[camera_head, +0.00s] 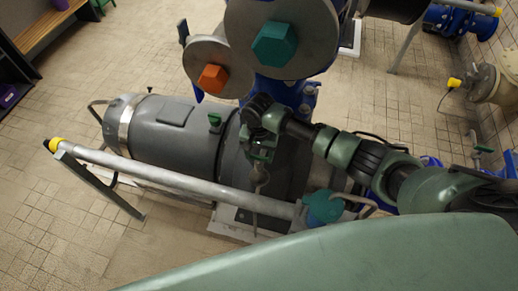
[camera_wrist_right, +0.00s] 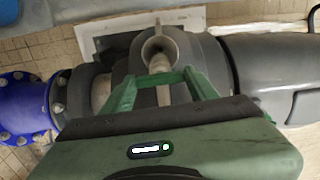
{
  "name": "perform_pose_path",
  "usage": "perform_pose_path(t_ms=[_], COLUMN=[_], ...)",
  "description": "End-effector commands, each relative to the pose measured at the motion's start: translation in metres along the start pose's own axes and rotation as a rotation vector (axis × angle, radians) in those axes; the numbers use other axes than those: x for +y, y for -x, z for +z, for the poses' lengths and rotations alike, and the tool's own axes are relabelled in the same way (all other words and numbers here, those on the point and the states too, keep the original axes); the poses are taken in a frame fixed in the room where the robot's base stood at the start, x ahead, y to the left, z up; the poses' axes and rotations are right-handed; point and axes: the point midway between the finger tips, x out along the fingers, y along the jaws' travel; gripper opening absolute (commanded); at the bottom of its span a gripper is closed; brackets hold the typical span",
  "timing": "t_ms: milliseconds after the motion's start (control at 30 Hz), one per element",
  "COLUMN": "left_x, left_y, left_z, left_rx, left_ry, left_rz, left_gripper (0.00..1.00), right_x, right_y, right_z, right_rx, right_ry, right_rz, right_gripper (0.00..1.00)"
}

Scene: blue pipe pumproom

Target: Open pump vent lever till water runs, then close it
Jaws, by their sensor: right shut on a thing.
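The grey pump (camera_head: 285,170) lies on its side, with its motor (camera_head: 165,130) to the left. My right gripper (camera_head: 260,156) is over the pump body, pointing down. In the right wrist view, its green fingers (camera_wrist_right: 162,78) are shut around a thin, pale vent lever (camera_wrist_right: 163,94), in front of a pale round funnel-like opening (camera_wrist_right: 160,50). In the head view, a pale vent fitting (camera_head: 260,178) shows just below the fingers. A thin pale line runs down from it; I cannot tell whether it is pipe or water. My left gripper is out of view.
A grey pipe (camera_head: 180,173) with a yellow end runs in front of the pump to a teal fitting (camera_head: 322,207). Large discs with orange (camera_head: 213,78) and teal (camera_head: 273,45) hex centres stand behind. Blue flanged pipe (camera_wrist_right: 20,105) is at left in the wrist view. Tiled floor at left is clear.

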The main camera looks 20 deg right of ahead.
Motion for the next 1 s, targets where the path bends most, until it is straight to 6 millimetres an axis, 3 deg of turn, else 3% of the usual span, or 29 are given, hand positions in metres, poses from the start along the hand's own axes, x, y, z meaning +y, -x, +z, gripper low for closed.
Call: perform_pose_path(t_ms=[200,700,733,767,800,1000], left_x=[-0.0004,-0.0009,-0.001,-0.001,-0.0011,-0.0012], left_y=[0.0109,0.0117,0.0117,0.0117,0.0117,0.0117], left_z=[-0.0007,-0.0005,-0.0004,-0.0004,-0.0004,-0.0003], left_rx=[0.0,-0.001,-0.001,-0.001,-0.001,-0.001], left_ry=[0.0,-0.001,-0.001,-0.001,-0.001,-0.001], left_rz=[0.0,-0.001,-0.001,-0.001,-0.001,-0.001], left_gripper=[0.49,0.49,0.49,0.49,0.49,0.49], right_x=[-0.0001,0.0002,0.0002,0.0002,0.0001,0.0], right_y=[0.0021,0.0005,0.0006,0.0005,0.0005,0.0003], right_z=[-0.0012,-0.0016,-0.0016,-0.0015,-0.0015,-0.001], right_rx=[0.002,0.003,0.003,0.003,0.002,0.002], right_ry=[-0.066,-0.085,-0.085,-0.085,-0.084,-0.082], right_rz=[-0.001,0.0,0.0,0.0,0.0,-0.001], right_gripper=[0.18,0.18,0.67,0.75,0.8,0.8])
